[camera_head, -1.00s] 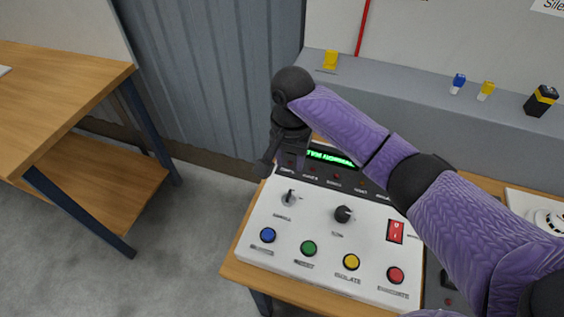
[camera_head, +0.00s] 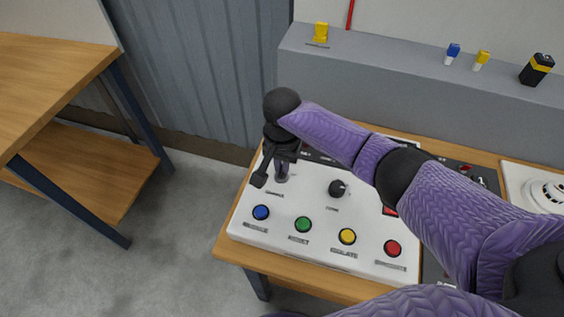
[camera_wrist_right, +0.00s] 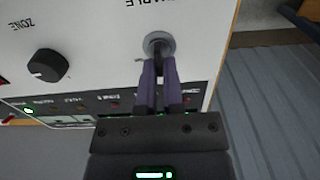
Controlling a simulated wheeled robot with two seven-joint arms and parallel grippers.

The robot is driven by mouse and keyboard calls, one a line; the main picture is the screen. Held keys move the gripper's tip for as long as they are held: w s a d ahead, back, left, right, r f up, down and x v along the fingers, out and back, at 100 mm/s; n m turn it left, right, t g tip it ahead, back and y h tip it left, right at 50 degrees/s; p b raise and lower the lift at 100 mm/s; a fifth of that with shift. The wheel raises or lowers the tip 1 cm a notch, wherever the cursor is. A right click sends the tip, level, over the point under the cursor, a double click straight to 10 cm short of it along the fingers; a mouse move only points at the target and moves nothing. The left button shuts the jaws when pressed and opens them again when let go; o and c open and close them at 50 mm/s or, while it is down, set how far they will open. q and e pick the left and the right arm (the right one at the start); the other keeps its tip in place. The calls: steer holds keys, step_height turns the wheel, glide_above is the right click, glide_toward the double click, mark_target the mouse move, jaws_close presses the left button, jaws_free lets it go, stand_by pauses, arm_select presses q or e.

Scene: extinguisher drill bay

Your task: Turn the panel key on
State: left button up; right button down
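The white control panel (camera_head: 318,243) sits on a wooden table. The panel key is in a round grey lock at the panel's upper left, and the lock ring shows in the wrist view (camera_wrist_right: 158,43). My right gripper (camera_head: 281,174) reaches down over the lock from above. In the wrist view its two purple fingers (camera_wrist_right: 158,72) stand close together on either side of the key, with only a narrow gap. They look shut on it. The fingers hide most of the key, so its angle is hard to read. My left gripper is not in view.
A black zone knob (camera_head: 338,188) stands right of the lock. Blue (camera_head: 261,212), green (camera_head: 303,224), yellow (camera_head: 347,236) and red (camera_head: 392,248) buttons line the front. My right arm covers the display and most of the red switch (camera_head: 389,210). A grey ledge (camera_head: 400,70) runs behind.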

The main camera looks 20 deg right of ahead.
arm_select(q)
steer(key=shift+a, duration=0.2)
arm_select(e)
steer(key=shift+r, duration=0.1)
steer(key=shift+r+m+p, duration=0.1)
steer(key=shift+m+p, duration=0.3)
steer(key=shift+p, duration=0.35)
steer(key=m+p, duration=0.4)
steer(key=shift+s, duration=0.1)
steer(key=m+p, duration=0.2)
steer(key=shift+m, duration=0.4)
steer(key=shift+s+d+m+p, duration=0.1)
steer(key=shift+m+p, duration=0.35)
steer(key=shift+m, duration=0.65)
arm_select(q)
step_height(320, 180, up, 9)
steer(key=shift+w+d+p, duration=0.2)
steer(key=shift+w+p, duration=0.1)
arm_select(e)
steer(key=shift+m, duration=1)
steer(key=shift+f, duration=0.2)
